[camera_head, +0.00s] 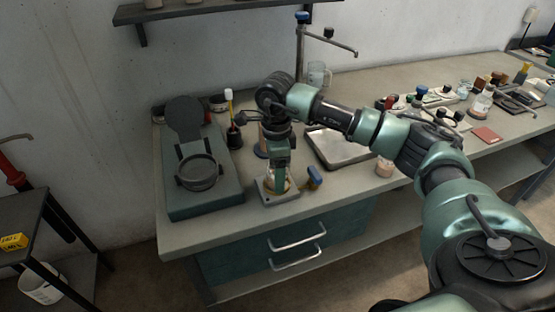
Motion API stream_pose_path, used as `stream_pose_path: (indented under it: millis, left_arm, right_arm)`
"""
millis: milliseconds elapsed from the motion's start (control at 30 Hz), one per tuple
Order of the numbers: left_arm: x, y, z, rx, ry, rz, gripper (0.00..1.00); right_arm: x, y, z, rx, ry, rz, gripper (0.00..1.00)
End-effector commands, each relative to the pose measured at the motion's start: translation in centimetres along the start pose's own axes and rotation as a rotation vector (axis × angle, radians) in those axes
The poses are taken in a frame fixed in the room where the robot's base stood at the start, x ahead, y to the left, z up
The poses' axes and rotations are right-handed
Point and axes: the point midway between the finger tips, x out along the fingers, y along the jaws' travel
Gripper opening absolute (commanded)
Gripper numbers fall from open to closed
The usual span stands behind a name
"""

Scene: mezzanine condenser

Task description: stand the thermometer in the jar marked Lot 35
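My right arm reaches in from the right, and its gripper (280,178) points down over the front left of the bench. It is at a glass vessel (265,186) with yellowish contents on a small grey square plate (281,200). The gripper partly covers the vessel, and I cannot tell whether its fingers are apart or closed on anything. I cannot make out a thermometer for certain. No label reading Lot 35 is legible. My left gripper is not in view.
A grey-green device (205,195) with a round pan and raised lid stands at the bench's left end. A metal tray (325,158) lies behind my arm. Several bottles crowd the right.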

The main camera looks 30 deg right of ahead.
Motion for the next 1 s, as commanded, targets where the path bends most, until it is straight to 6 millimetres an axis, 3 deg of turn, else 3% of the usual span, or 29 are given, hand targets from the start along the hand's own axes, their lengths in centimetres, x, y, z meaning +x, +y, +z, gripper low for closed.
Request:
stream_pose_path:
  millis: [67,367,533,733,1000]
  left_arm:
    - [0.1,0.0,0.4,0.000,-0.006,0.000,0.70]
    - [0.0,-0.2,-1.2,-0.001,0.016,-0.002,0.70]
    - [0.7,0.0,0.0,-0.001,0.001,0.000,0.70]
    - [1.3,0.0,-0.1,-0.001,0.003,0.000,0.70]
    - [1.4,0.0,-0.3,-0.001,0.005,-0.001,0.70]
  right_arm:
    - [-0.1,-0.1,-0.1,0.001,0.000,-0.003,0.66]
    - [-0.9,-0.2,-0.1,0.001,0.000,-0.007,0.66]
    - [-3.3,-0.5,0.0,0.001,-0.003,-0.009,0.66]
    - [-6.4,-0.8,0.2,0.000,-0.001,-0.003,0.66]
    - [-7.8,-0.8,0.2,-0.001,0.001,0.002,0.66]
